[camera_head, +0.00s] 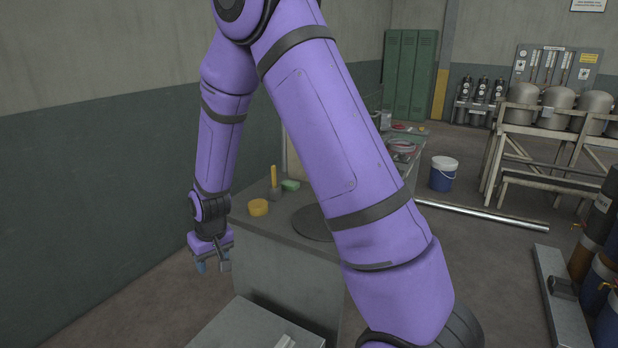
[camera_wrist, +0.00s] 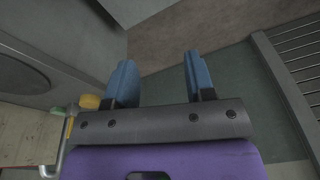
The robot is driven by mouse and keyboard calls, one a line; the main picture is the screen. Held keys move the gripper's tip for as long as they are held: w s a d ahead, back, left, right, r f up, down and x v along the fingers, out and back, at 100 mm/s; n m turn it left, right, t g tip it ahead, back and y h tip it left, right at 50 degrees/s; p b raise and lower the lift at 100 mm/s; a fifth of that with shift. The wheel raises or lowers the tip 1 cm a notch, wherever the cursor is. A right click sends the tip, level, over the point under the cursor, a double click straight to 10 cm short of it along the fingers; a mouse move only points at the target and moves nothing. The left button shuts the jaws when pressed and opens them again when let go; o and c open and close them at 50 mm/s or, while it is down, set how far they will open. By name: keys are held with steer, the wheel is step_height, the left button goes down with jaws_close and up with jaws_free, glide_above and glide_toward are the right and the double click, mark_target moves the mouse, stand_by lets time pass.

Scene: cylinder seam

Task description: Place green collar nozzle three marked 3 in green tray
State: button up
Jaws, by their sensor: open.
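My gripper (camera_head: 213,266) hangs at the left of the workbench in the head view, beside its left edge, pointing down. In the wrist view its two blue fingers (camera_wrist: 158,70) are apart with nothing between them, above bare floor. I cannot make out a green collar nozzle marked 3 or a green tray in either view. My purple arm hides part of the bench and what lies behind it.
A grey bench (camera_head: 265,262) carries a yellow round piece (camera_head: 258,207), a small green block (camera_head: 290,185) and a dark round plate (camera_head: 312,223). A lower grey surface (camera_head: 245,332) stands in front. A blue bucket (camera_head: 443,175) stands on the floor.

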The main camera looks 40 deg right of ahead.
steer(key=s+d+r+t, duration=0.1)
steer(key=s+r, duration=0.5)
steer(key=r, duration=0.3)
steer(key=s+d+r+t, duration=0.1)
steer(key=s+d+r, duration=0.1)
steer(key=s+r, duration=0.55)
steer(key=s+d+r, duration=0.1)
steer(key=s+r, duration=0.3)
steer(key=r, duration=0.6)
steer(key=s+d+r+t, duration=0.1)
steer(key=s+r, duration=0.3)
steer(key=s, duration=0.8)
steer(key=shift+d+h, duration=0.3)
steer(key=shift+d, duration=0.05)
steer(key=shift+w+r, duration=0.1)
steer(key=shift+c, duration=0.3)
